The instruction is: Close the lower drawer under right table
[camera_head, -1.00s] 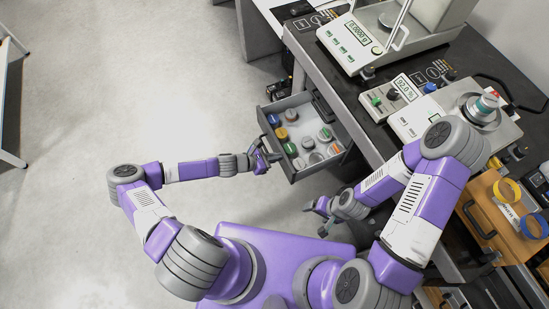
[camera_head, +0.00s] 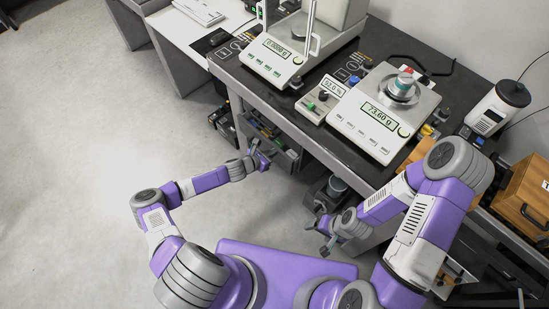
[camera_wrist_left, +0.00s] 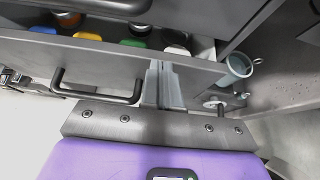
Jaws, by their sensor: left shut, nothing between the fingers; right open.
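The lower drawer (camera_head: 285,160) under the table stands partly open, with several coloured-capped containers inside. In the left wrist view its grey front (camera_wrist_left: 105,66) spans the picture, with a black bar handle (camera_wrist_left: 97,98) left of the fingers. The containers' caps (camera_wrist_left: 88,36) show in the gap behind the front. My left gripper (camera_head: 264,156) is shut and empty. Its fingers (camera_wrist_left: 165,80) are at the drawer front, right of the handle; I cannot tell if they touch it. My right gripper (camera_head: 327,230) is open and empty, low in front of the table.
The dark table (camera_head: 300,110) above carries balances (camera_head: 372,120) and a small control box (camera_head: 320,102). Another handle (camera_wrist_left: 115,4) shows above the open drawer. A grey cup (camera_wrist_left: 236,67) is right of the fingers. Wooden drawers or boxes (camera_head: 522,190) stand at right. The floor at left is clear.

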